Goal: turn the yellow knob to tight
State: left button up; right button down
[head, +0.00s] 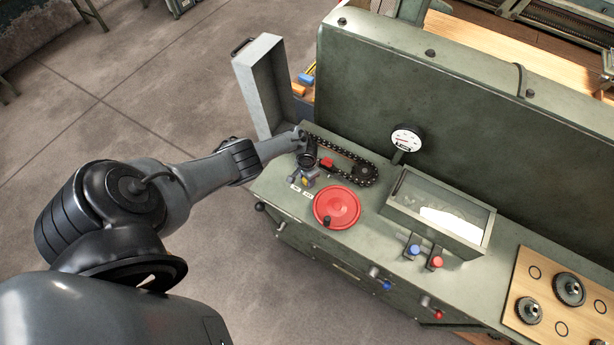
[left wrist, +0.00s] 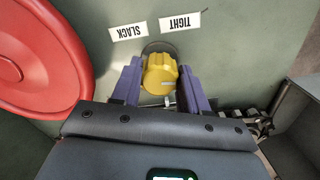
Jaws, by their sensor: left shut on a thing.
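The yellow knob (left wrist: 160,72) sits on the green machine top in the left wrist view, between the two purple fingers of my left gripper (left wrist: 160,84). The fingers are shut on its sides. In the head view my left gripper (head: 305,180) points down at the apron's left end and mostly hides the knob. A white TIGHT label (left wrist: 180,22) and a white SLACK label (left wrist: 128,32) lie side by side just beyond the knob. I cannot tell which label the knob points to. My right gripper is not in view.
A red handwheel (head: 345,198) stands close to the right of my left gripper in the head view. A chain on sprockets (head: 362,172) runs just behind it. An open grey cover (head: 264,85) stands up at the back left. A gauge (head: 405,140) is farther right.

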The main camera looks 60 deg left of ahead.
pick_arm(q)
jog(key=shift+s+f+n, duration=0.1)
jog(key=shift+s+n, duration=0.05)
jog(key=shift+n, duration=0.65)
jog(key=o, duration=1.1)
jog(key=shift+c, duration=0.2)
jog(key=shift+p, duration=0.3)
jog(key=shift+r+p, duration=0.45)
jog(key=shift+r, duration=0.15)
notch_tip(320, 180, up, 8)
jog(key=p, duration=0.5)
jog(key=shift+f, duration=0.15)
jog(key=shift+r+p, duration=0.35)
jog(key=shift+r, duration=0.65)
